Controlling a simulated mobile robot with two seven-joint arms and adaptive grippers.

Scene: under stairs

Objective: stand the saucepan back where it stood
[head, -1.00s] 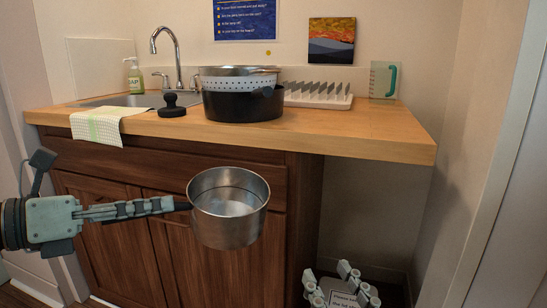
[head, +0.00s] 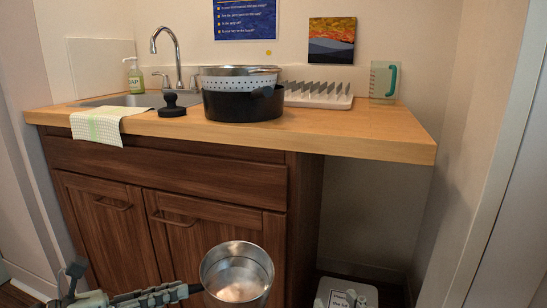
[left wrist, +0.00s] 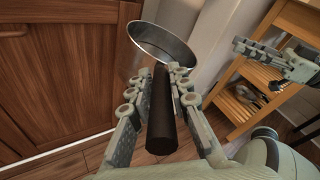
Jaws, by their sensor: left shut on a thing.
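The steel saucepan (head: 237,274) hangs in the air low in front of the cabinet doors, roughly level, and looks empty. My left gripper (head: 190,290) is shut on its dark handle. In the left wrist view the black handle (left wrist: 161,125) lies between the fingers of my left gripper (left wrist: 163,85), and the pan's rim (left wrist: 165,43) is beyond them. My right gripper (left wrist: 240,45) shows at the upper right of the left wrist view, apart from the saucepan and holding nothing I can see.
The wooden counter (head: 350,135) carries a black pot with a colander (head: 243,98), a dish rack (head: 318,97), a measuring jug (head: 383,80), a black round-based object (head: 172,106) and a draped towel (head: 98,124). A wooden shelf unit (left wrist: 287,65) stands nearby.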

